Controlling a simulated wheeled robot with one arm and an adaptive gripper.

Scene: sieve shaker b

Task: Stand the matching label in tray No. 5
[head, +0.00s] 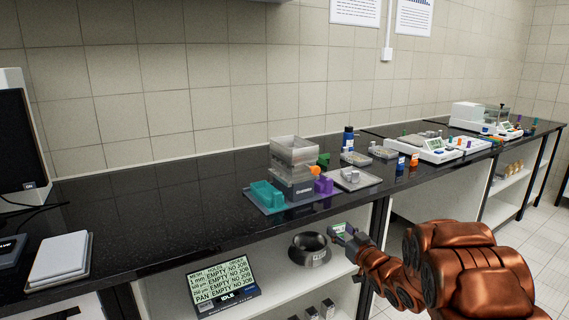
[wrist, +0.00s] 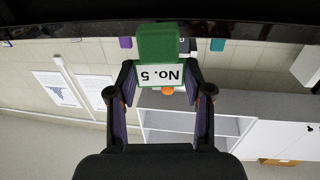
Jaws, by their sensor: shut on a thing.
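My gripper (wrist: 160,95) is shut on a green label block (wrist: 158,42) with a white face reading "No. 5", upside down in the wrist view. In the head view my gripper (head: 356,244) holds the label (head: 342,233) in front of the bench's front edge, right of a dark round bowl. A grey tray (head: 353,178) with small metal pieces lies on the black bench right of the sieve stack. Smaller trays (head: 383,152) lie farther along. I cannot read a number on any tray.
The sieve stack (head: 293,160) stands on the bench with teal (head: 266,195), purple (head: 323,185) and green (head: 323,159) blocks around it. The bowl (head: 311,249) and a display (head: 222,285) are on the shelf below.

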